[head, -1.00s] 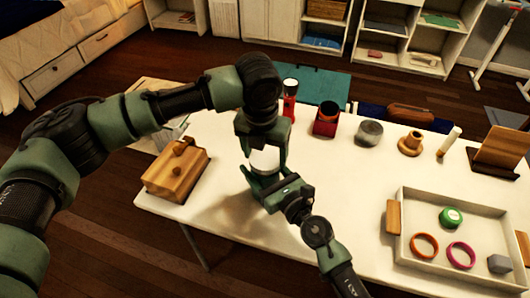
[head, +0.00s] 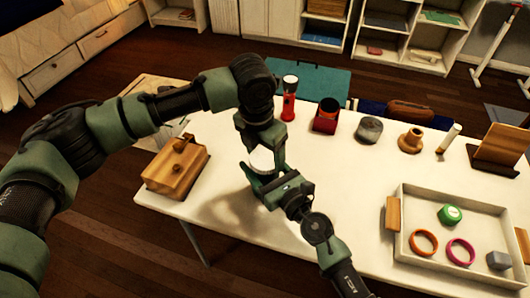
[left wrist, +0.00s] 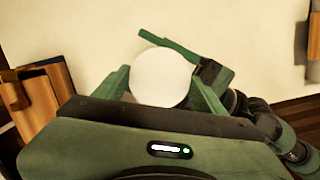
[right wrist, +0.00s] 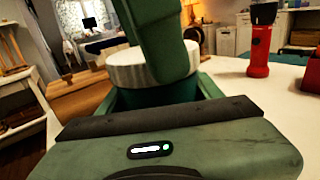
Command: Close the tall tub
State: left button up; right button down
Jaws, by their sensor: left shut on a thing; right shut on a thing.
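The tall tub shows as a white round piece (head: 262,160) between my two grippers over the table's left part. In the left wrist view its smooth white top (left wrist: 161,78) is between my left gripper's fingers. In the right wrist view a ribbed white rim, likely the lid (right wrist: 135,72), shows behind a green finger of my left gripper. My left gripper (head: 264,148) comes from above and is shut on the lid. My right gripper (head: 262,183) is shut on the tub lower down. The grippers hide most of the tub's body, and I cannot see the seam under the lid.
A wooden box (head: 176,170) stands left of the grippers. A red flashlight (head: 289,98), a red container (head: 326,116), a grey round tin (head: 369,130) and a wooden piece (head: 411,140) line the back. A white tray (head: 405,252) with small items is at right. The table's middle is clear.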

pick_arm(q)
jog(key=m, duration=0.3)
jog(key=o, duration=1.3)
jog(key=shift+r, duration=2.3)
jog(key=shift+c, duration=0.3)
